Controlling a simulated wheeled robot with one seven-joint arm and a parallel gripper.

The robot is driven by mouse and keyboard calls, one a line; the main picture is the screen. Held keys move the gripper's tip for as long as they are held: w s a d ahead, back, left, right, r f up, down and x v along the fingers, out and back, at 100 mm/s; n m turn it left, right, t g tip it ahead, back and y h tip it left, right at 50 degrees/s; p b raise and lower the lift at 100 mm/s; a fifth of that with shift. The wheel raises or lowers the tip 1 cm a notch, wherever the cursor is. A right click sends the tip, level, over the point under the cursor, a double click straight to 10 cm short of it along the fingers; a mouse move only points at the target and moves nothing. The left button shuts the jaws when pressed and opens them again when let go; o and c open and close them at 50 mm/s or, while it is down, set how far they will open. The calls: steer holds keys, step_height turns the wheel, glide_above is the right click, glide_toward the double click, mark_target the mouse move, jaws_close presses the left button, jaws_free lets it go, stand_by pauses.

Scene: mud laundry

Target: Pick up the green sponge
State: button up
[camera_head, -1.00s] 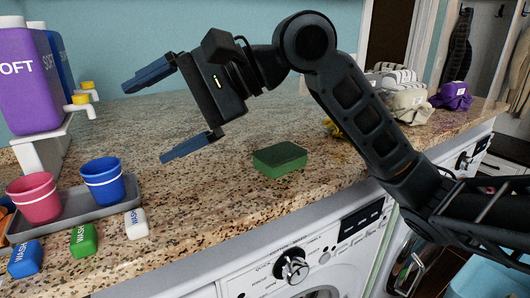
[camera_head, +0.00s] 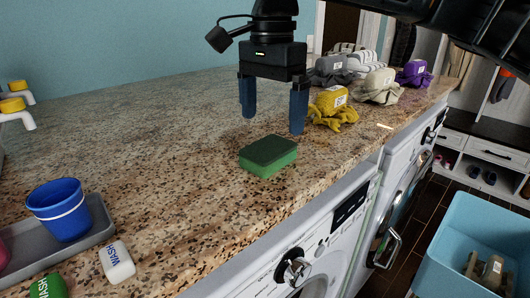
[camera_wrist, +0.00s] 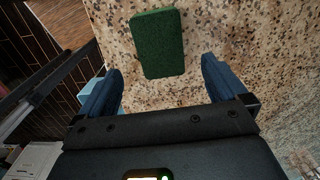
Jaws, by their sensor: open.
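The green sponge (camera_head: 268,156) lies flat on the speckled granite counter (camera_head: 170,150), near its front edge. Its top is dark green and its side lighter green. In the wrist view the sponge (camera_wrist: 157,43) shows beyond the fingertips, roughly between their lines and nearer the left finger. My gripper (camera_head: 273,125) points down, open and empty, with its blue fingers apart. It is above the counter, behind the sponge in the head view, and not touching it. In the wrist view my gripper (camera_wrist: 160,75) shows both fingers with bare counter between them.
A yellow cloth bundle (camera_head: 333,108) sits right of my gripper, with grey, beige and purple bundles further back. A tray (camera_head: 92,230) with a blue cup (camera_head: 60,209) and a white wash block (camera_head: 117,262) are at left. Washing machines stand below the counter edge.

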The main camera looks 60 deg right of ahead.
mark_target(269, 147)
steer(key=shift+a+f+p, duration=0.15)
steer(key=shift+f+p, duration=0.05)
steer(key=shift+f, duration=1.35)
steer(key=shift+a+f+p, duration=0.1)
steer(key=shift+f+p, duration=0.05)
steer(key=shift+f, duration=1.4)
steer(key=c, duration=1.1)
steer(key=shift+r, duration=0.1)
steer(key=shift+w+r, duration=0.1)
steer(key=shift+r, duration=0.4)
step_height(269, 147, up, 3)
steer(key=shift+f, duration=0.15)
steer(key=s+d+r+b, duration=0.1)
steer(key=s+d+r, duration=0.2)
steer(key=d+r, duration=0.4)
steer(key=d, duration=0.4)
steer(key=shift+s+d+b, duration=0.15)
steer(key=shift+b, duration=0.25)
steer(key=shift+r, duration=0.1)
